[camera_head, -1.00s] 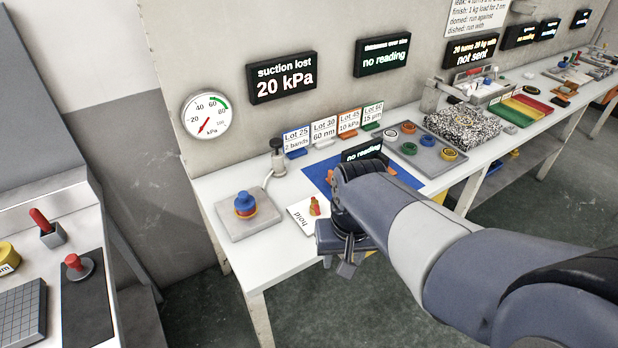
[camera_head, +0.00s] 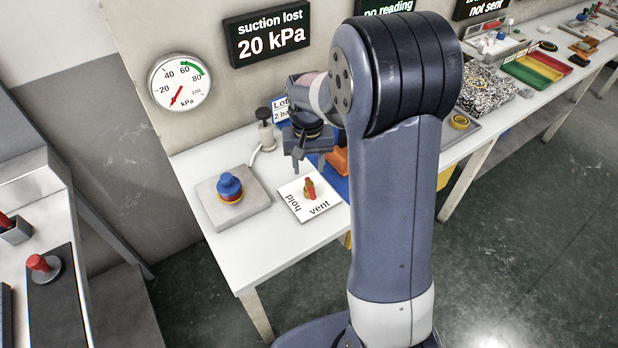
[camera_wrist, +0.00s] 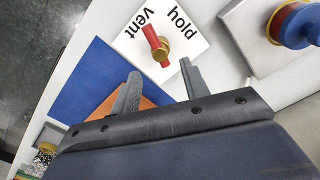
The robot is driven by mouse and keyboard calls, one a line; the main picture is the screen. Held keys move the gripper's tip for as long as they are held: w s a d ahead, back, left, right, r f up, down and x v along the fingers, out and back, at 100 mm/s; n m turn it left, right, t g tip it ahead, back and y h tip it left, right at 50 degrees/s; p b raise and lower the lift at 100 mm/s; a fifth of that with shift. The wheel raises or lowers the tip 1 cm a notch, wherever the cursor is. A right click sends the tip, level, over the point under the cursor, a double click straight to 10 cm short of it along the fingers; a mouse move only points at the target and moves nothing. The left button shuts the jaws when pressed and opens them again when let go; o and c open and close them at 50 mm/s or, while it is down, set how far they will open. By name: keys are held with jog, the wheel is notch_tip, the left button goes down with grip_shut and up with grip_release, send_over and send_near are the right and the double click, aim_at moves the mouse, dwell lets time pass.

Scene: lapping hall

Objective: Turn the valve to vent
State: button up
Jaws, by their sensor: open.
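The valve (camera_head: 310,188) is a red bar handle on a brass knob, set on a white plate (camera_head: 291,188) marked "hold" and "vent". In the wrist view the red handle (camera_wrist: 152,36) lies slantwise, one end close to the word "vent". I cannot tell which end is the pointer. My gripper (camera_head: 309,162) is above and behind the plate in the head view, fingers pointing down. In the wrist view my gripper (camera_wrist: 160,72) is open and empty, its fingers apart, with the valve just beyond and between them. They do not appear to touch the handle.
A blue knob (camera_head: 229,186) on a grey block stands left of the plate. The gauge (camera_head: 179,82) needle points low left, and the display (camera_head: 267,32) reads "suction lost 20 kPa". A blue mat (camera_wrist: 83,82) and an orange piece (camera_wrist: 112,106) lie close beside my gripper.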

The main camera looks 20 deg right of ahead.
aim_at(309, 183)
notch_tip(309, 183, down, 6)
jog(key=shift+f, duration=0.2)
grip_shut()
dwell(0.5)
